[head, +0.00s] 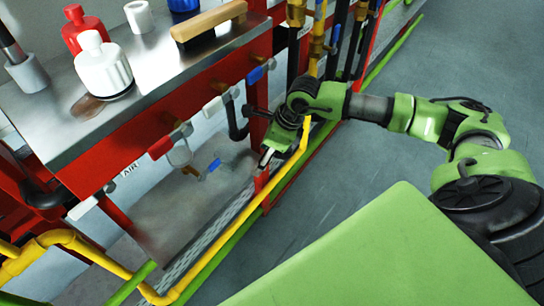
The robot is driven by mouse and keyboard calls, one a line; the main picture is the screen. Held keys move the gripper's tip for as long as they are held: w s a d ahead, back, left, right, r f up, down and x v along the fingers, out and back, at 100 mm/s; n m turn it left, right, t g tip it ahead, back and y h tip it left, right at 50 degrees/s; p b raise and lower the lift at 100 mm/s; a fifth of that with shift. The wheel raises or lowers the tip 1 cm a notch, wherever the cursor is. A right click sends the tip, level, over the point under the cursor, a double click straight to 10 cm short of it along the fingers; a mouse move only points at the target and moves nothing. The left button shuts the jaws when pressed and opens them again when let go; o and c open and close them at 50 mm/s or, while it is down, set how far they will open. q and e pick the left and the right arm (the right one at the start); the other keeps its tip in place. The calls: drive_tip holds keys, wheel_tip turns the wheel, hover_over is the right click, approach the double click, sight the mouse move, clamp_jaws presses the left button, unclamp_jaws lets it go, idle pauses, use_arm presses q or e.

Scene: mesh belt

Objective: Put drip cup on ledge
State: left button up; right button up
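A small pale, translucent cup (180,154), which looks like the drip cup, is below the front edge of the steel shelf, beside a red valve handle (160,148). The steel shelf (150,62), probably the ledge, carries bottles and a brush. My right gripper (258,136) is to the right of the cup, below the shelf's right end and close to the pipes. Its fingers look spread apart, with nothing seen between them. The gripper and cup are clearly apart. My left gripper is not in view.
A white bottle (103,68), a red bottle (84,30) and a wooden-backed brush (208,22) stand on the shelf. A brown stain lies near the white bottle. A yellow pipe (290,167) runs past my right gripper. Grey floor (460,55) is clear at right.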

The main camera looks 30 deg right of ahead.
drive_tip(key=shift+s+d, duration=0.9)
drive_tip(key=shift+s, duration=0.15)
